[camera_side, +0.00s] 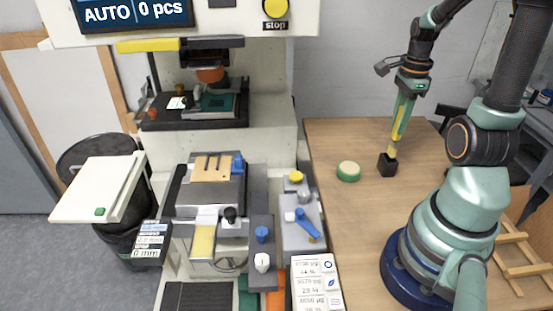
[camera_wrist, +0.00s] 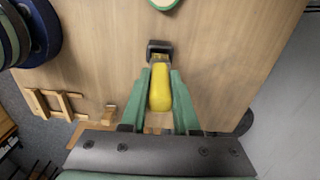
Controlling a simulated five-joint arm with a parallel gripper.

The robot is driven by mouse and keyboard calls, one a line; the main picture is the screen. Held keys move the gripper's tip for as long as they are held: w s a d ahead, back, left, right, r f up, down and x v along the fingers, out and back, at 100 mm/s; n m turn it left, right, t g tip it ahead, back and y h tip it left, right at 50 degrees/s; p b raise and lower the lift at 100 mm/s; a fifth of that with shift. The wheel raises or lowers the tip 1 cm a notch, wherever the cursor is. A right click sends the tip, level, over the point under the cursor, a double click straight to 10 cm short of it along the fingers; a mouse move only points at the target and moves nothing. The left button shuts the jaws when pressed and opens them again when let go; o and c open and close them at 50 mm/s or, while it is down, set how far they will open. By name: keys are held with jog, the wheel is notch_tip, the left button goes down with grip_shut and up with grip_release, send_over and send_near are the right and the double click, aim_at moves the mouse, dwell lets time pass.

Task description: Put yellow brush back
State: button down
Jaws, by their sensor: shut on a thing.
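The yellow brush (camera_side: 400,121) is in my gripper (camera_side: 398,136), handle up and slightly tilted, over the right part of the wooden table. In the wrist view the yellow brush (camera_wrist: 160,92) lies between the two green fingers of my gripper (camera_wrist: 160,72), which is shut on it.
A round green-rimmed pad (camera_side: 348,171) lies on the table left of the holder. The pad printer (camera_side: 210,180) stands further left with knobs and trays. A wooden rack (camera_side: 518,255) is at the right. The table (camera_side: 345,215) in front of the holder is clear.

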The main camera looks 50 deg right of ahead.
aim_at(395, 137)
jog(key=shift+f, duration=2.75)
dwell(2.0)
dwell(0.8)
jog(key=c, duration=0.8)
grip_release()
jog(key=shift+c, duration=0.2)
jog(key=shift+r, duration=0.2)
jog(key=shift+r, duration=0.85)
jog(key=shift+o, duration=0.2)
